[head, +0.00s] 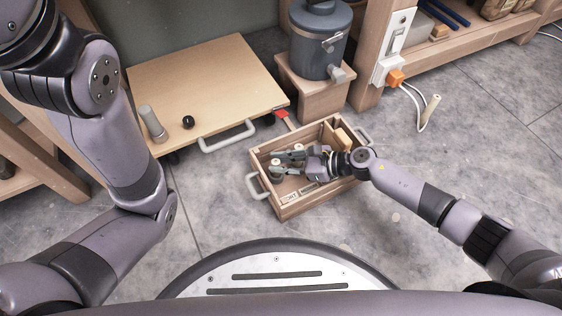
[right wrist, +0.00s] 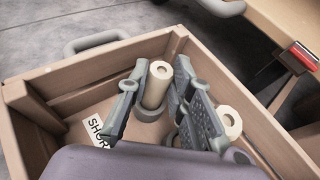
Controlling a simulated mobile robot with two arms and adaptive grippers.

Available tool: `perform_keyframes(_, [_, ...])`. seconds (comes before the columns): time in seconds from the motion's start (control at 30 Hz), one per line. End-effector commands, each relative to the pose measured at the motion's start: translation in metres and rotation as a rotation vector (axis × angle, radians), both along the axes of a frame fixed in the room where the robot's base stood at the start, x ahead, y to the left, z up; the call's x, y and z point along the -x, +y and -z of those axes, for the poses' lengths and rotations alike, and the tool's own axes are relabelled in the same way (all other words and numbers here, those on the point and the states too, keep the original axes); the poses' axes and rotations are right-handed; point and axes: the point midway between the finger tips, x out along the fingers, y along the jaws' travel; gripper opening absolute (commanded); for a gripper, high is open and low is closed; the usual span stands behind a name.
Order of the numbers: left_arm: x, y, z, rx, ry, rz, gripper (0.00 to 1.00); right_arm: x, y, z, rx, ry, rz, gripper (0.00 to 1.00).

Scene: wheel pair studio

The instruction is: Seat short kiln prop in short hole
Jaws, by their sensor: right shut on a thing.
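A cream, hollow cylinder, taken as the short kiln prop (right wrist: 156,85), stands upright between the fingers of my right gripper (right wrist: 160,72) in the right wrist view. The gripper is shut on it. Its lower end is at a grey ring (right wrist: 147,113) on the crate floor; I cannot tell how deep it sits. A second cream prop (right wrist: 229,121) stands just right of the right finger, its base partly hidden. A white SHORT label (right wrist: 97,130) lies left of the grey ring. In the head view my right gripper (head: 277,164) reaches into the crate. My left gripper is out of view.
The wooden crate (head: 325,198) has low walls and handles at both ends. A wooden board (head: 200,80) behind it carries a grey cylinder (head: 152,122) and a black knob (head: 188,122). A grey canister (head: 320,40) stands behind. Floor right of the crate is mostly clear.

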Motion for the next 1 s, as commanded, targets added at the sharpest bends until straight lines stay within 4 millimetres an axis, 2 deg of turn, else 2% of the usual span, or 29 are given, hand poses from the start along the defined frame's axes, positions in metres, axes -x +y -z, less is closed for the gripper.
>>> perform_keyframes(0.3, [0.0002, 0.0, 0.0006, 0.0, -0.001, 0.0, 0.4, -0.0002, 0.0002, 0.0003, -0.001, 0.0, 0.0, 0.0])
perform_keyframes(0.33, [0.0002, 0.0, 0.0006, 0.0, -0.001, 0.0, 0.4, -0.0002, 0.0002, 0.0003, -0.001, 0.0, 0.0, 0.21])
perform_keyframes(0.67, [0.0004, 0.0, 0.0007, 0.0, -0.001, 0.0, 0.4, -0.001, -0.0003, 0.0003, -0.001, -0.001, 0.002, 0.43])
perform_keyframes(1.0, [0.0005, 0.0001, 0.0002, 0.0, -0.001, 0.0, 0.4, 0.0002, -0.0016, 0.0004, 0.001, 0.0, 0.001, 0.44])
